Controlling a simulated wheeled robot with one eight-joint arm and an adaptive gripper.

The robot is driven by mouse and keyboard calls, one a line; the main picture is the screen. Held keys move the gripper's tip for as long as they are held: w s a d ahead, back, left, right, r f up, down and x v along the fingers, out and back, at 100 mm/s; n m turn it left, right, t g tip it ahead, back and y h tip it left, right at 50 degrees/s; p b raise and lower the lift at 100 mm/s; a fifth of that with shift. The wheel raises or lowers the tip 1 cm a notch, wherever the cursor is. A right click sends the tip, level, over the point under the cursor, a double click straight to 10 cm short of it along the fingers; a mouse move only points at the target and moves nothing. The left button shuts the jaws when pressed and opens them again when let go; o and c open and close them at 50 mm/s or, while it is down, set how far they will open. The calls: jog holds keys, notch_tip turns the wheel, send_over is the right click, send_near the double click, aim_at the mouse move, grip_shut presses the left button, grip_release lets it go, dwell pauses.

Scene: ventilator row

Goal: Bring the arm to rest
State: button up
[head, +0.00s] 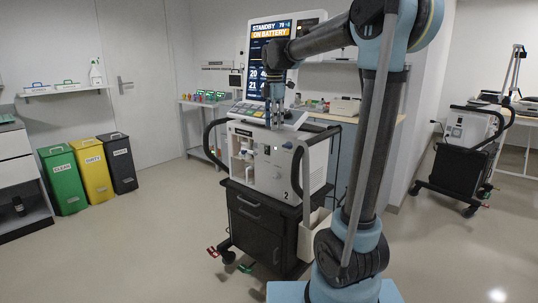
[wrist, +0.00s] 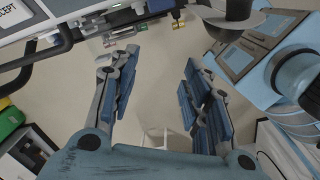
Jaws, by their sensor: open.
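My arm rises from my base on the right in the head view and bends over to the left at the top. My gripper (head: 277,108) points down in front of the screen (head: 268,60) of ventilator number 2 (head: 262,165). In the wrist view my gripper (wrist: 158,92) has its two blue-padded fingers wide apart, with only floor between them. It is open and holds nothing. The screen reads "STANDBY ON BATTERY". The ventilator's edge with small coloured fittings (wrist: 130,22) crosses the top left of the wrist view.
The ventilator stands on a black cart (head: 255,225) with handles. Green (head: 62,180), yellow (head: 92,170) and dark (head: 119,163) bins stand at the left wall. A second ventilator (head: 470,128) on a cart is at the right. The floor at front left is clear.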

jog(key=s+d+f+m, duration=0.5)
jog(key=s+d+m, duration=0.1)
jog(key=s, duration=0.3)
jog(key=s+d+f+m, duration=0.4)
jog(key=s+d+m, duration=0.15)
jog(key=s, duration=0.25)
jog(key=s+d+f+m, duration=0.3)
jog(key=s+f+m, duration=0.2)
jog(key=s+f, duration=0.2)
jog(key=s+d+f+m+t, duration=0.1)
jog(key=s+d+f+m, duration=0.2)
jog(key=s+f+m, duration=0.2)
notch_tip(320, 180, down, 4)
jog(key=s, duration=0.2)
jog(key=shift+s+f+m+t, duration=0.2)
jog(key=shift+s+m+t, duration=0.1)
jog(key=shift+s+m, duration=0.05)
jog(key=shift+w+f, duration=0.2)
jog(key=shift+w, duration=0.2)
